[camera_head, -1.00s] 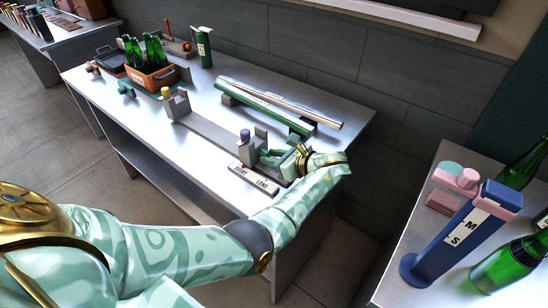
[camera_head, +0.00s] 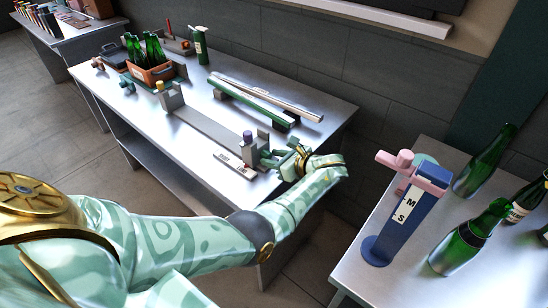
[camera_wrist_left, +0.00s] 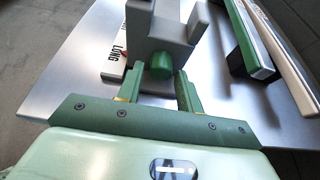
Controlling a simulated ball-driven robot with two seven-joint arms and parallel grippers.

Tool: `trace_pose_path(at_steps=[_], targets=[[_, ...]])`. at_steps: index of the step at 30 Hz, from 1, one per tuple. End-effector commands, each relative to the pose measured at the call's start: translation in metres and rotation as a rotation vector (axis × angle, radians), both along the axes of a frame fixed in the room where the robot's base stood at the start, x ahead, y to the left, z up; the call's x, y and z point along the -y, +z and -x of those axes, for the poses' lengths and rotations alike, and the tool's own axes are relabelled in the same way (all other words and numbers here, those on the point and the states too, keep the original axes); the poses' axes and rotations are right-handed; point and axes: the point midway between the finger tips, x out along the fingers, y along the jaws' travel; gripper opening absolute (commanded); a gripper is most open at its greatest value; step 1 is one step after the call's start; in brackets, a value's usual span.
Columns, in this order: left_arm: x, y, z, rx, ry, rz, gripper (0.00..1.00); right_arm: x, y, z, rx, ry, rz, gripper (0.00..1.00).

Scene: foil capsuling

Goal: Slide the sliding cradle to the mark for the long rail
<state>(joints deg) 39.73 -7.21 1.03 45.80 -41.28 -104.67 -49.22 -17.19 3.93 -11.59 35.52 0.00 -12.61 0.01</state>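The grey sliding cradle (camera_head: 263,146) stands at the right end of a long grey track, beside a purple-topped peg (camera_head: 248,136). The white mark plate (camera_head: 234,164), lettered SHORT and LONG, lies along the track's near side. In the left wrist view, the cradle (camera_wrist_left: 163,28) has a round green knob (camera_wrist_left: 160,66) facing me. My left gripper (camera_head: 284,160) is at the cradle's right side. Its fingers (camera_wrist_left: 159,88) are open, one on each side of the knob's line, with gaps showing. The LONG lettering (camera_wrist_left: 117,50) shows left of the cradle. My right gripper is out of view.
Behind the track lie a green rail (camera_head: 250,102) and a silver rail (camera_head: 270,95). At the track's far left stands a grey block (camera_head: 172,98) with a yellow knob. An orange crate (camera_head: 152,75) holds green bottles. A second table at right carries a blue stand (camera_head: 400,225) and bottles.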

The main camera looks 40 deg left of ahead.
Motion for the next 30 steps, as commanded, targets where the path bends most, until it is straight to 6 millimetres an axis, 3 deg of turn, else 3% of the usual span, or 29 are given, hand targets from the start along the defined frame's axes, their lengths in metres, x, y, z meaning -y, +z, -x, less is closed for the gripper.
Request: trace_pose_path(at_steps=[11, 14, 24, 30], targets=[[0.004, 0.002, 0.000, 0.000, -0.001, 0.000, 0.48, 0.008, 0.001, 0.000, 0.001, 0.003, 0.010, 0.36], [0.016, 0.007, 0.001, 0.002, -0.001, 0.002, 0.48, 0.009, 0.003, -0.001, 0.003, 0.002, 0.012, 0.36], [0.087, 0.036, 0.006, 0.000, -0.002, 0.002, 0.48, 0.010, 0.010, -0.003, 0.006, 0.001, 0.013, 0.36], [0.108, 0.044, 0.008, -0.001, 0.000, 0.000, 0.48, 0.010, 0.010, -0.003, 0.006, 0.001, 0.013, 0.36]])
